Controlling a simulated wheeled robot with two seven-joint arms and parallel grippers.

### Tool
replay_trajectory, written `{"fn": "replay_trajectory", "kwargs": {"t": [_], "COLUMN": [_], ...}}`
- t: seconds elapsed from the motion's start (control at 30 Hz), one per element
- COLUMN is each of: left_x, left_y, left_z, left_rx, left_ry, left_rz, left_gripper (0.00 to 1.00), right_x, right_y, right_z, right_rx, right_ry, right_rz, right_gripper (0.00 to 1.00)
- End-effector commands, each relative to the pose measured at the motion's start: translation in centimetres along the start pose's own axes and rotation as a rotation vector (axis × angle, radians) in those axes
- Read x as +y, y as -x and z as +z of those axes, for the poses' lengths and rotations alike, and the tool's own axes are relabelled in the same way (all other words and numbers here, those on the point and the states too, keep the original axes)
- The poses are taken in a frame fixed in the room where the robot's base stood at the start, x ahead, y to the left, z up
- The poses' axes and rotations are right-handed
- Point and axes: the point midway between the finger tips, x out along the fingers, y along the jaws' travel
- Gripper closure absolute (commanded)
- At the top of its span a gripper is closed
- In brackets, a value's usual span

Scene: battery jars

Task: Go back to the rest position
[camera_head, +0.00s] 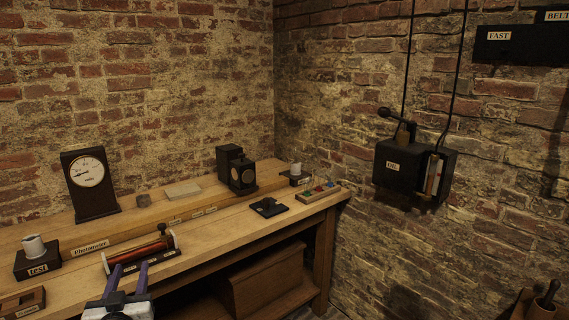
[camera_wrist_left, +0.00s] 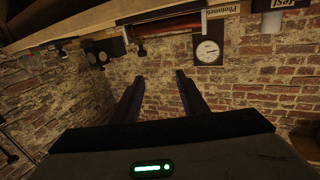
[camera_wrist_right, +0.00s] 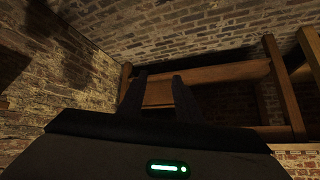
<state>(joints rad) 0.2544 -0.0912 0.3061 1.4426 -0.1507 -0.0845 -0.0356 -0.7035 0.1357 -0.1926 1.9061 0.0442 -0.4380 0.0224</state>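My left gripper (camera_head: 129,268) is at the bottom of the head view, in front of the bench. Its two dark fingers are apart with nothing between them. The left wrist view shows the same empty gap (camera_wrist_left: 160,76), with brick wall behind it. My right gripper (camera_wrist_right: 159,76) shows only in the right wrist view. Its fingers are apart and empty, facing the wooden framing under the bench. My right arm is not in the head view.
The wooden bench (camera_head: 222,226) carries a dial gauge (camera_head: 91,184), a red coil (camera_head: 139,251) close beyond the left fingers, a white cup (camera_head: 34,247) on the "Test" block, and a black lamp box (camera_head: 243,175). A black lever box (camera_head: 402,166) hangs on the right wall.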

Motion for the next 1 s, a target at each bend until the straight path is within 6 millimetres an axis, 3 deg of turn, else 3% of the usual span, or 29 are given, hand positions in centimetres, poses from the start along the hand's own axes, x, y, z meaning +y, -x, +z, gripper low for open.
{"fn": "replay_trajectory", "kwargs": {"t": [0.03, 0.13, 0.33, 0.47, 0.7, 0.87, 1.0], "left_x": [-2.0, -4.7, -10.3, -14.2, -21.4, -25.4, -22.6], "left_y": [-0.4, -1.0, -1.9, -2.4, -2.8, -2.7, -1.7], "left_z": [-0.8, -1.7, -4.3, -6.7, -12.7, -17.3, -12.3], "left_rx": [0.017, 0.033, 0.071, 0.099, 0.156, 0.193, 0.117], "left_ry": [-0.039, -0.099, -0.228, -0.323, -0.518, -0.646, -0.664], "left_rz": [-0.014, -0.03, -0.066, -0.092, -0.145, -0.18, -0.1], "left_gripper": [0.6, 0.6, 0.6, 0.6, 0.6, 0.6, 0.6], "right_x": [-0.1, 0.0, 0.4, 0.3, 0.3, 0.3, 0.3], "right_y": [0.1, 0.0, -0.5, -0.4, -0.3, -0.3, -0.3], "right_z": [0.3, 0.2, -2.4, -2.0, -1.2, -1.1, -1.1], "right_rx": [-0.006, -0.003, 0.045, 0.037, 0.023, 0.021, 0.02], "right_ry": [-0.001, 0.0, 0.007, 0.006, 0.004, 0.004, 0.003], "right_rz": [-0.001, 0.0, 0.005, 0.004, 0.004, 0.004, 0.004], "right_gripper": [0.69, 0.69, 0.69, 0.69, 0.69, 0.69, 0.69]}}
